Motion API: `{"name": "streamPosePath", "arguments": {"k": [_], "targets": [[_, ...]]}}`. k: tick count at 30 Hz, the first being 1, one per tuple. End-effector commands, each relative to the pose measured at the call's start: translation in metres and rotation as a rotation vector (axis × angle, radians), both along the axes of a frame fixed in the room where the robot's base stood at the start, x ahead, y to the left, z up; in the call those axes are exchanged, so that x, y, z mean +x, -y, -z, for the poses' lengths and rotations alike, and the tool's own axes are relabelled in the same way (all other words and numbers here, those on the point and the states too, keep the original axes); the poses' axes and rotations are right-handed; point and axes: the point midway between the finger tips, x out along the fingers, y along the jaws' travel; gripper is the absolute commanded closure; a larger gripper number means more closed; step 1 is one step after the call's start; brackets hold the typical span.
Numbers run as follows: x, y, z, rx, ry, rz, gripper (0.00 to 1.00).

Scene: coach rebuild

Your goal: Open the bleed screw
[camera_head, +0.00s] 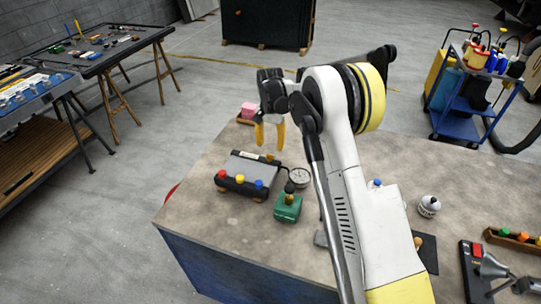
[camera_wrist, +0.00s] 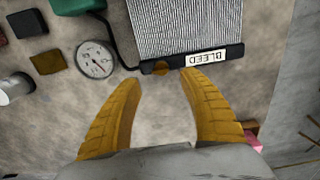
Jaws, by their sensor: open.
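The bleed screw is a small brass knob (camera_wrist: 161,68) on the dark edge bar of a finned radiator (camera_wrist: 185,25), beside a white label reading BLEED (camera_wrist: 206,58). In the head view the radiator (camera_head: 250,168) lies on the workbench with red, yellow and blue caps along its near edge. My gripper (camera_head: 269,147) hangs over its far edge, fingers pointing down. In the wrist view my gripper (camera_wrist: 161,76) is open, with the brass knob just past the gap between the yellow fingertips. Nothing is between the fingers. Exact height above the knob is unclear.
A round gauge (camera_head: 299,177) on a hose and a green box (camera_head: 287,208) stand right of the radiator. A pink block (camera_head: 249,110) is behind it. The bench's left front (camera_head: 195,215) is bare.

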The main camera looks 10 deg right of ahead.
Motion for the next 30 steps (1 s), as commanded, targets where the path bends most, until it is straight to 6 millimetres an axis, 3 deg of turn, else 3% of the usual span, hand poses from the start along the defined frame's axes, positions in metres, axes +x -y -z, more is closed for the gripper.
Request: {"name": "streamPosePath", "arguments": {"k": [3, 9, 21, 26, 30], "targets": [[0.0, 0.0, 0.025, 0.0, 0.0, 0.0, 0.51], [0.0, 0.0, 0.052, -0.001, 0.001, -0.001, 0.51], [0.0, 0.0, 0.059, -0.001, 0.001, -0.001, 0.52], [0.0, 0.0, 0.059, -0.001, 0.001, -0.001, 1.0], [0.0, 0.0, 0.059, -0.001, 0.001, -0.001, 1.0]]}}
